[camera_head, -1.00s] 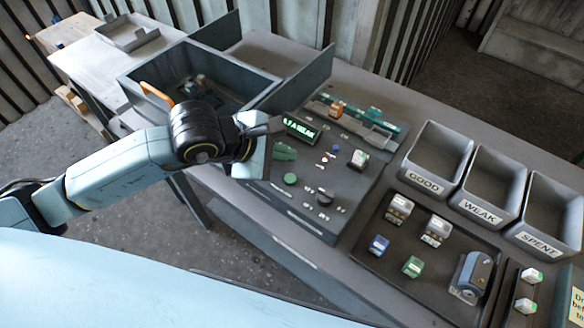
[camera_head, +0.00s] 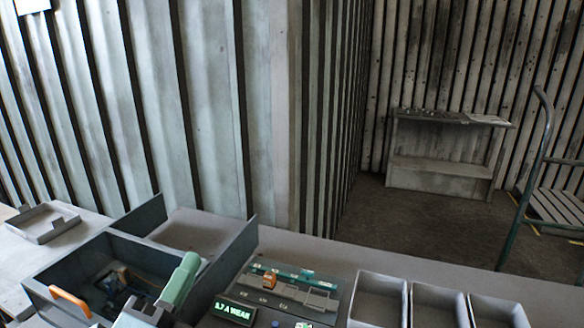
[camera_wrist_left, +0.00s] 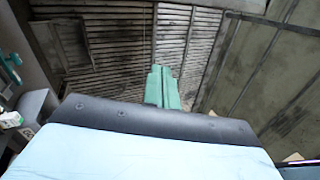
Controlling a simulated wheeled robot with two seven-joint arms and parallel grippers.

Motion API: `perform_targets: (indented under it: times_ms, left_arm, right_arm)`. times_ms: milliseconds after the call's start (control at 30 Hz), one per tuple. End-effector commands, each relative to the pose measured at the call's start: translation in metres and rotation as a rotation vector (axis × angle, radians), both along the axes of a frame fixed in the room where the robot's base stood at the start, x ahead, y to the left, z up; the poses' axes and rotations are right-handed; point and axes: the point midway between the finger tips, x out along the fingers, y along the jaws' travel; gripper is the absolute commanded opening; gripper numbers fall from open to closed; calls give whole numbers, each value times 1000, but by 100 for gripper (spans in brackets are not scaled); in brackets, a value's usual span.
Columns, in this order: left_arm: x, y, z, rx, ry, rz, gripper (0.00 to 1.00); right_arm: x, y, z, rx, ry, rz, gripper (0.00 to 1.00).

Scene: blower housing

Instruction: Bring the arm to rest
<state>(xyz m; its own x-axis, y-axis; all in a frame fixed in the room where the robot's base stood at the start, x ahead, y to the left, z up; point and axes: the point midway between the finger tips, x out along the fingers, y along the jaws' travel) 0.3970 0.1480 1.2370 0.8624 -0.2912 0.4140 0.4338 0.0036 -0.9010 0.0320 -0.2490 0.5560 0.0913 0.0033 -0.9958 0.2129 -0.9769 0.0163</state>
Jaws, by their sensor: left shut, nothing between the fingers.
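My left gripper (camera_head: 188,262) points upward at the lower left of the head view, with its green fingers together and nothing between them. It overlaps the right part of the grey open box in the picture. In the left wrist view the same green fingers (camera_wrist_left: 161,72) stand side by side, closed and empty, past the dark edge of my wrist. Most of my left arm is below the head view's edge. My right gripper is in neither view.
The open grey box (camera_head: 60,262) with an orange handle (camera_head: 70,300) stands on the bench. A tester panel with a lit display (camera_head: 234,312) and three grey bins (camera_head: 378,285) are to the right. A corrugated wall (camera_head: 200,110) rises behind. A low shelf (camera_head: 440,170) stands farther back.

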Motion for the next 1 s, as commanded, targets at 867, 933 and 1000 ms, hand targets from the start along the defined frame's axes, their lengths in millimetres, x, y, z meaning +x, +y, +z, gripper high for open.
perform_targets:
  times_ms: [867, 933, 1000]
  left_arm:
    - [-179, 71, -313, -1365, 1610, 891, 0]
    - [-175, 70, -333, -1362, 1614, 895, 0]
    - [-172, 70, -355, -1357, 1621, 902, 0]
  right_arm:
    - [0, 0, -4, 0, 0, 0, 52]
    - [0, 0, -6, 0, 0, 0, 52]
    - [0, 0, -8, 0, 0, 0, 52]
